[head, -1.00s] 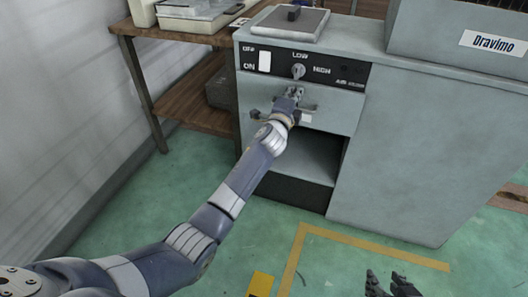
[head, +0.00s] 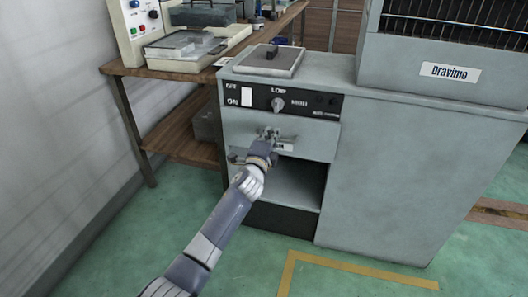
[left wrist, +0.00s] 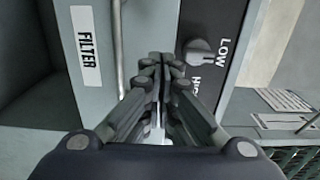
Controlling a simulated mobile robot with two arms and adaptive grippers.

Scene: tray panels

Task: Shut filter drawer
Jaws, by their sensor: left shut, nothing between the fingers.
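The filter drawer (head: 315,142) is the pale grey front panel below the cabinet's control strip in the head view. Its front looks close to flush with the cabinet; I cannot tell whether a small gap remains. In the left wrist view its face carries a white FILTER label (left wrist: 86,45) and a metal bar handle (left wrist: 120,45). My left gripper (head: 268,135) is shut and empty, with its fingertips (left wrist: 163,62) at the drawer face between the handle and the control strip. Whether they touch is unclear. The gripper hides part of the handle and face. My right gripper is out of view.
The control strip (head: 312,101) with its knob (head: 278,104) and white switch (head: 246,97) lies just above the drawer. An open dark bay (head: 300,183) is below. A wooden bench (head: 150,72) stands left. Green floor in front is clear.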

